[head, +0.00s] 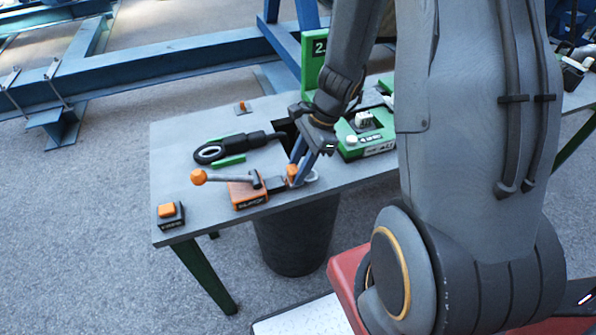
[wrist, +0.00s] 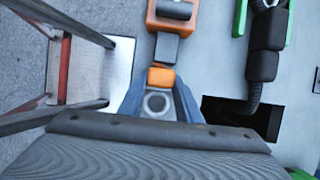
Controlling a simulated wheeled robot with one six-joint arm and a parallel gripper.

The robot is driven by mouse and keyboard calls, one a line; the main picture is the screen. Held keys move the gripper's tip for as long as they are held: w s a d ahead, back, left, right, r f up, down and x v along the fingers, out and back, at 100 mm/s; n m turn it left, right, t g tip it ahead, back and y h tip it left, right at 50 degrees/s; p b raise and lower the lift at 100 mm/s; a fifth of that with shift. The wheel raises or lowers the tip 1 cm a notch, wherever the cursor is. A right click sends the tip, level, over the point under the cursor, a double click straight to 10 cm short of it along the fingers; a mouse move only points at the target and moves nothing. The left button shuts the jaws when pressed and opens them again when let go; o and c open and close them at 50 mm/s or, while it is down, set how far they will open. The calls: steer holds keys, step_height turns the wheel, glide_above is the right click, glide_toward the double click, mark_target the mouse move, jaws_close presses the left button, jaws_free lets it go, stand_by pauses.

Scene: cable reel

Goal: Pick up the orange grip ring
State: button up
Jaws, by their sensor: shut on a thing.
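The orange grip ring (head: 292,171) is at the right end of an orange-and-black device on the grey table. In the wrist view its orange part (wrist: 161,78) lies between the fingertips, with a round grey part just below it. My gripper (head: 297,165) reaches down from above with its blue fingers on either side of it. The fingers also show in the wrist view (wrist: 160,92), shut on the ring. The fingers partly hide the ring in the head view.
The orange device (head: 248,194) has a lever with an orange knob (head: 198,177). A black handle tool (head: 225,151) lies behind on green supports. A button box (head: 170,215) stands at the front left corner. A green device (head: 365,135) stands to the right. A dark bin (head: 295,243) is below the table edge.

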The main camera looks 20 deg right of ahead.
mark_target(297, 167)
step_height(297, 167, up, 9)
steer(key=shift+f, duration=0.1)
stand_by(0.3)
stand_by(0.5)
step_height(297, 167, up, 8)
steer(key=p, duration=0.8)
stand_by(0.4)
